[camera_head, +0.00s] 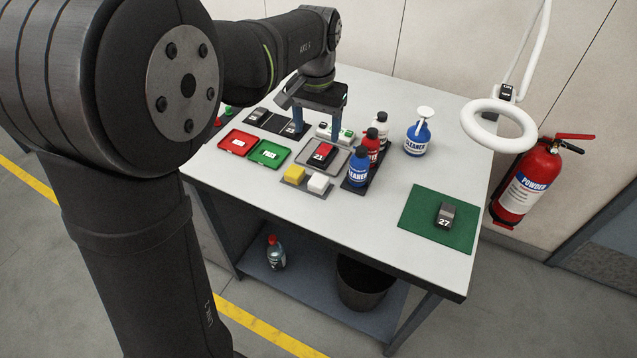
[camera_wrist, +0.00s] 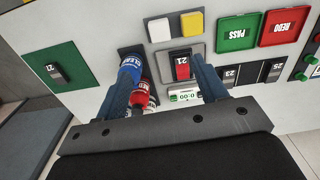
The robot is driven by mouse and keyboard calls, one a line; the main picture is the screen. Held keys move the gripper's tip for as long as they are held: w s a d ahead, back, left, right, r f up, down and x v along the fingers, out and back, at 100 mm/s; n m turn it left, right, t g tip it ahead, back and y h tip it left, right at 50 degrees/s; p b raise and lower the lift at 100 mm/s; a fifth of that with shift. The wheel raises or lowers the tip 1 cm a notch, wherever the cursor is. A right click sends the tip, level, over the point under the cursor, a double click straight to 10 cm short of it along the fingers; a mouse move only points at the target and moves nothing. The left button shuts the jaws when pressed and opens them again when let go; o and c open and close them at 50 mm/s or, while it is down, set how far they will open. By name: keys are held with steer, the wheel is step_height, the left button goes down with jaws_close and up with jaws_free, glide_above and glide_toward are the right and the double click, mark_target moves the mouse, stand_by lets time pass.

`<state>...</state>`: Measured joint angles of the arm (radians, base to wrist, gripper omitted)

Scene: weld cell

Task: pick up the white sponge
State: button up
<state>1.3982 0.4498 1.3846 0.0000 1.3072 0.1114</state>
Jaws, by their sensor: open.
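The white sponge (camera_head: 318,184) is a small white block at the front of the table, right of a yellow sponge (camera_head: 294,174), both on a dark grey tray. In the wrist view the white sponge (camera_wrist: 160,30) shows near the top, with the yellow sponge (camera_wrist: 192,24) to its right. My gripper (camera_head: 318,122) is open, with two blue fingers pointing down above the back half of the table. In the wrist view its fingers (camera_wrist: 163,85) are spread wide, with nothing held between them. The white sponge is apart from the fingers, toward the table's front.
Blue, red and white bottles (camera_head: 371,147) stand close right of the sponge tray. A block numbered 21 (camera_head: 322,154) sits on a grey tray behind it. Red (camera_head: 238,145) and green (camera_head: 269,153) trays lie left. A green mat (camera_head: 415,222) holds block 27. Table between mat and bottles is clear.

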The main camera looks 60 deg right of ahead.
glide_toward(318, 181)
steer(key=shift+m, duration=0.4)
step_height(318, 181, down, 10)
steer(key=shift+r, duration=0.2)
steer(key=c, duration=1)
steer(key=shift+r, duration=0.1)
steer(key=shift+c, duration=0.2)
step_height(318, 181, up, 4)
steer(key=shift+f, duration=0.1)
steer(key=s+a+r, duration=0.4)
steer(key=s+r, duration=0.3)
steer(key=s, duration=0.4)
steer(key=shift+o, duration=0.3)
